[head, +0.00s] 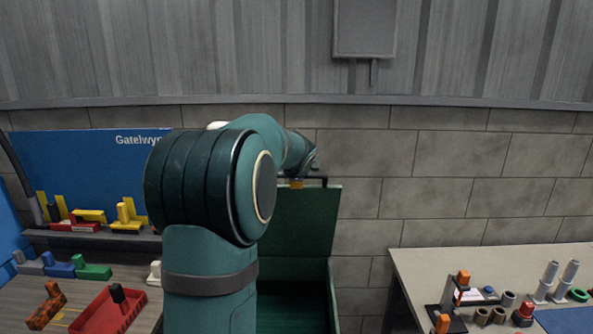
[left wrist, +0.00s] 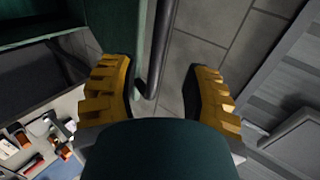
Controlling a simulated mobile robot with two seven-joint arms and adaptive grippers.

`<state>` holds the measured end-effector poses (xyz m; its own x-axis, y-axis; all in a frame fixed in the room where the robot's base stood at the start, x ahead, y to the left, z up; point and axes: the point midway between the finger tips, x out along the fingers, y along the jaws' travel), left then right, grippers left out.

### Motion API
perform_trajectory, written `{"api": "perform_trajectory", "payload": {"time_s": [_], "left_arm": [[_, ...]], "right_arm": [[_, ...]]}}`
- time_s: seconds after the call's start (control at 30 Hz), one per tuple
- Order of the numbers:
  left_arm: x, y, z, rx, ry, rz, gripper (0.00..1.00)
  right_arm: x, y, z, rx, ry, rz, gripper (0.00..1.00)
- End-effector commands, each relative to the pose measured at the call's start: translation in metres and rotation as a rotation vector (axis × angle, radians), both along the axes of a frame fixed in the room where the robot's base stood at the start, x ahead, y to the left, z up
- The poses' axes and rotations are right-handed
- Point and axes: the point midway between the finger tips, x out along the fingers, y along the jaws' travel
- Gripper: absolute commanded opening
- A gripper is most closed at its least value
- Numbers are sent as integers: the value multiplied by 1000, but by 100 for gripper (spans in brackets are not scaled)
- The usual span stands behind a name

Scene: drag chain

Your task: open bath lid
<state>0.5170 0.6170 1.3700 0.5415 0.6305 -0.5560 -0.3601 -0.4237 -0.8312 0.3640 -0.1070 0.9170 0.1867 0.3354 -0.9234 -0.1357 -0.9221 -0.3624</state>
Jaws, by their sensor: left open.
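The green bath (head: 331,300) stands against the wall, left of the right-hand bench. Its lid (head: 310,225) is raised, standing near upright at the back, with the dark interior showing below. A dark bar handle (head: 318,180) is at the lid's top edge. My left gripper (head: 297,184) is at that top edge, mostly hidden behind my own arm. In the left wrist view its yellow fingers (left wrist: 160,90) are apart. The handle (left wrist: 157,60) lies between them, nearer the left finger, and the lid (left wrist: 118,25) is beside it. My right gripper is not in view.
A bench (head: 470,256) at right holds several small parts. A left bench (head: 75,290) holds a red tray (head: 100,312) and coloured clamps below a blue board (head: 85,165). A grey box (head: 364,27) hangs on the wall above. My arm blocks the middle.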

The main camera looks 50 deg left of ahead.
Motion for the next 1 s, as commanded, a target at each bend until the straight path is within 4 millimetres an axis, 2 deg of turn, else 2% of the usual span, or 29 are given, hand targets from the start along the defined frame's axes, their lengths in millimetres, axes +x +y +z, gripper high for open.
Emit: {"api": "perform_trajectory", "payload": {"time_s": [0.3,1.0], "left_arm": [[-8,-10,9,-1,-1,-1,48],[-10,-11,9,-1,-1,1,48]], "right_arm": [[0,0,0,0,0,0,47],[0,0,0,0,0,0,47]]}}
